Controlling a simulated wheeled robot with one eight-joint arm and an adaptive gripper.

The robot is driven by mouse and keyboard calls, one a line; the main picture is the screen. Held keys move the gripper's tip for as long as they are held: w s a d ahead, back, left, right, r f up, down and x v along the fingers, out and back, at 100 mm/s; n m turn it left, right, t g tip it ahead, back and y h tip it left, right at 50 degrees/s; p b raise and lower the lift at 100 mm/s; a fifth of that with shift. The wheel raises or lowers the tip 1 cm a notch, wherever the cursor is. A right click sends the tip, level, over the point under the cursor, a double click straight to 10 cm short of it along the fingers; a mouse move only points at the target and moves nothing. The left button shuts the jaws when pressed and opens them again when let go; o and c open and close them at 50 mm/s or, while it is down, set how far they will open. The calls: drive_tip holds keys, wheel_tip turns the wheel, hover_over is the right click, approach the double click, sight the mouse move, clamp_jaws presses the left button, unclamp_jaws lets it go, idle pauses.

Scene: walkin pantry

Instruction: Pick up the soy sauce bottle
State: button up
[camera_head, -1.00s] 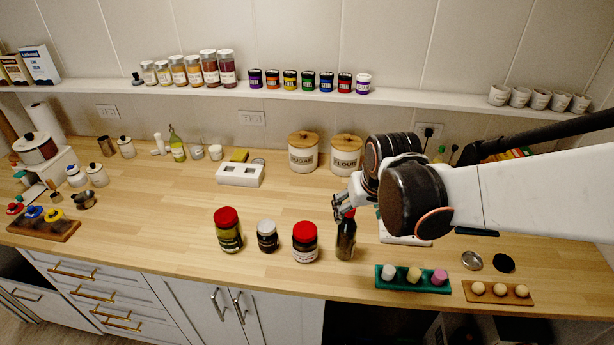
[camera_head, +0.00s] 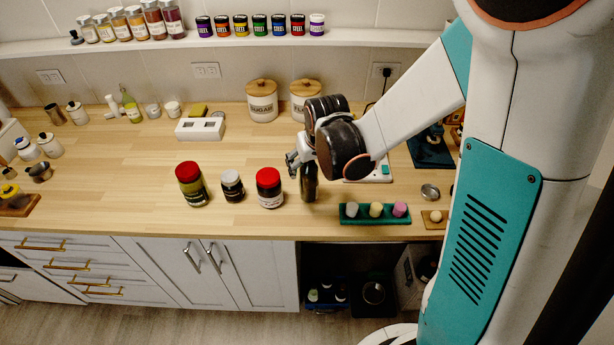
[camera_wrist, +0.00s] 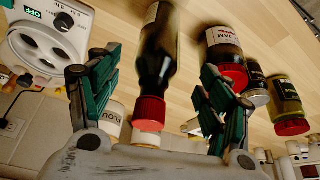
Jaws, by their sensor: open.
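The soy sauce bottle (camera_head: 309,184) is dark and stands upright near the counter's front edge, at the right end of a row of jars. In the wrist view the bottle (camera_wrist: 158,62) shows a red cap and dark glass, lying between my two green-padded fingers. My gripper (camera_head: 293,161) is at the bottle's upper part in the head view, where it hides the cap. In the wrist view my gripper (camera_wrist: 160,82) is open, with gaps on both sides of the bottle and no visible contact.
A red-lidded jar (camera_head: 269,188) stands close left of the bottle, then a white-lidded jar (camera_head: 232,186) and a larger red-lidded jar (camera_head: 191,184). A green tray (camera_head: 376,217) with small colored pieces lies to the right. Canisters (camera_head: 262,101) stand behind. The counter's middle left is clear.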

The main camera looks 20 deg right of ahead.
drive_tip(key=shift+d+b+x, duration=0.2)
drive_tip(key=shift+b+x, duration=0.4)
drive_tip(key=shift+x, duration=2.05)
drive_tip(key=shift+w, duration=0.15)
